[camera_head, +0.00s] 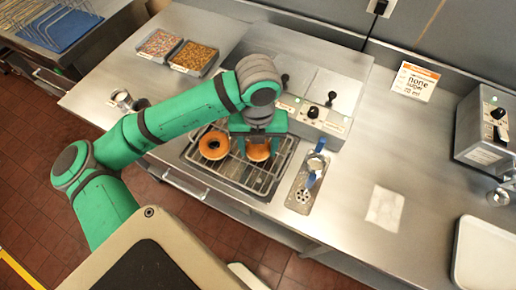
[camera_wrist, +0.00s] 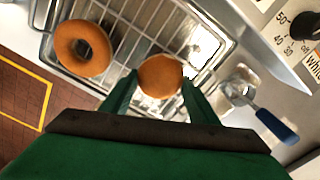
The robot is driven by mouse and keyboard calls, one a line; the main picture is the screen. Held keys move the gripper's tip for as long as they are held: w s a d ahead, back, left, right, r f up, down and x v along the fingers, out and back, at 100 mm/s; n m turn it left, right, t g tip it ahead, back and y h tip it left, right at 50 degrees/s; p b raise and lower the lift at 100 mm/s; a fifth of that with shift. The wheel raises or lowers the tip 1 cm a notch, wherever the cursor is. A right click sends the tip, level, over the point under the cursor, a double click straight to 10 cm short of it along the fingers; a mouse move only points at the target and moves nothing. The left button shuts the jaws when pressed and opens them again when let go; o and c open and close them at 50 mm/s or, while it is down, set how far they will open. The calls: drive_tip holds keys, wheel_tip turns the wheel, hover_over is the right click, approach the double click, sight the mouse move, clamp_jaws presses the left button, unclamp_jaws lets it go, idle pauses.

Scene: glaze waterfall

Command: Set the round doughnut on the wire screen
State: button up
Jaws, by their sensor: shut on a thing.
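My gripper (camera_wrist: 160,88) is shut on the round doughnut (camera_wrist: 160,75), which is plain golden brown with no hole visible. In the head view the round doughnut (camera_head: 258,150) shows below my gripper (camera_head: 258,140), over the right part of the wire screen (camera_head: 235,178). I cannot tell whether it touches the wires. A ring doughnut (camera_head: 213,145) lies on the left part of the screen; it also shows at upper left in the wrist view (camera_wrist: 83,48). The screen sits over a metal tray in the counter.
A blue-handled ladle (camera_head: 314,168) rests in a holder right of the screen. A control box with knobs (camera_head: 312,112) stands behind. Two topping trays (camera_head: 194,57) lie at the back left. A white tray (camera_head: 487,252) is at far right. The counter between is mostly clear.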

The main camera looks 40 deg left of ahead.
sight(259, 148)
drive_tip(key=shift+f, duration=0.75)
drive_tip(key=shift+f, duration=0.1)
drive_tip(key=o, duration=1)
drive_tip(key=shift+o, duration=0.2)
wheel_tip(259, 148, up, 12)
drive_tip(key=shift+w, duration=0.1)
